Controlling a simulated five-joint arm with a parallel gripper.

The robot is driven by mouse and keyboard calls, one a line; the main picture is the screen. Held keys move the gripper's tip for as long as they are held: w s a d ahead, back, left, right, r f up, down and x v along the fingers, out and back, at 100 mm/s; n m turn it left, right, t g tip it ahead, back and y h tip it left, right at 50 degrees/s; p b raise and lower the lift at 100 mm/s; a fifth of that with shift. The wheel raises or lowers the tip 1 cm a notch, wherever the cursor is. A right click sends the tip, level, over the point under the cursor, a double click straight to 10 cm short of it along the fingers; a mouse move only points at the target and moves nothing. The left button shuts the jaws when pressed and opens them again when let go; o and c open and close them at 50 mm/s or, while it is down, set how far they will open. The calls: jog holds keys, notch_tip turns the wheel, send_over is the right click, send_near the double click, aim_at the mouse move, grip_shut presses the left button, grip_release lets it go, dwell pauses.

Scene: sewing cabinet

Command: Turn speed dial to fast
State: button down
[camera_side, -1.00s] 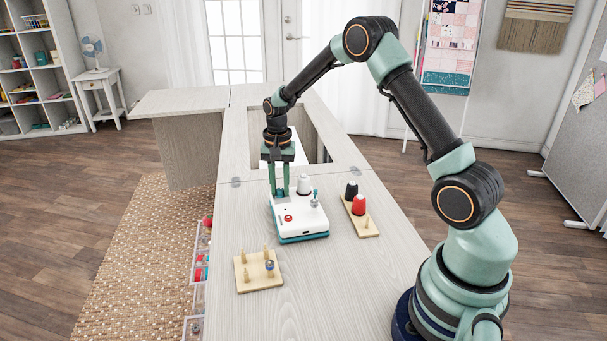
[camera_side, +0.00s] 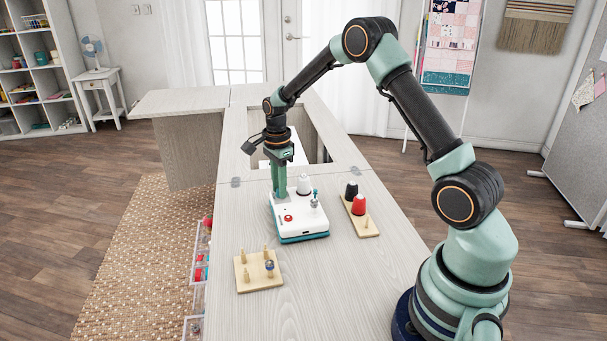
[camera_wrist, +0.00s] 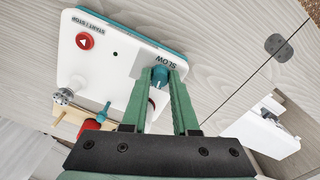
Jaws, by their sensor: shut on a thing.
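The white machine (camera_side: 305,227) with a teal base stands on the table, and its top fills the left of the wrist view (camera_wrist: 112,75). The teal speed dial (camera_wrist: 159,77) sits on a grey patch near the machine's edge, with the word SLOW (camera_wrist: 166,61) beside it. No FAST label shows; that side of the patch is partly behind my fingers. My gripper (camera_side: 280,197) points down at the machine's far left. In the wrist view its fingertips (camera_wrist: 160,72) stand on either side of the dial, shut on it.
A red start/stop button (camera_wrist: 85,41) is on the machine's top. A white spool (camera_side: 304,184) stands close right of my fingers. Red and black cones on a wooden stand (camera_side: 370,230) are to the right. A pegged wooden board (camera_side: 248,284) lies in front, with bare table around it.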

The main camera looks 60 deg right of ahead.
jog(key=shift+m, duration=0.6)
jog(key=c, duration=0.7)
grip_release()
notch_tip(320, 180, up, 12)
jog(key=shift+r, duration=0.1)
